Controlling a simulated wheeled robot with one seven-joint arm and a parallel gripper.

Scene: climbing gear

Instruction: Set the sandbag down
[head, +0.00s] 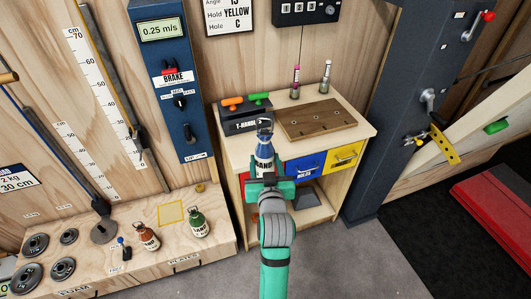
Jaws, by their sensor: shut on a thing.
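A blue sandbag (264,151) with a white label reading SAND is held by my gripper (265,173). My gripper is shut on it, and its fingers are partly hidden by the bag and the green gripper body. The bag is roughly upright and appears in front of the small workbench; its exact height is hard to tell. A brown-red sandbag (146,236) and a green sandbag (196,221) stand on the low wooden ledge (205,255) at the left. A yellow square outline (171,213) on the ledge between and behind them is empty.
The workbench (358,128) carries a T-handle box (246,119), a brown board (317,118) and two small upright items. Weight plates (36,245) and a small blue-topped item (124,247) occupy the ledge's left. A blue column (168,75) rises behind the ledge.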

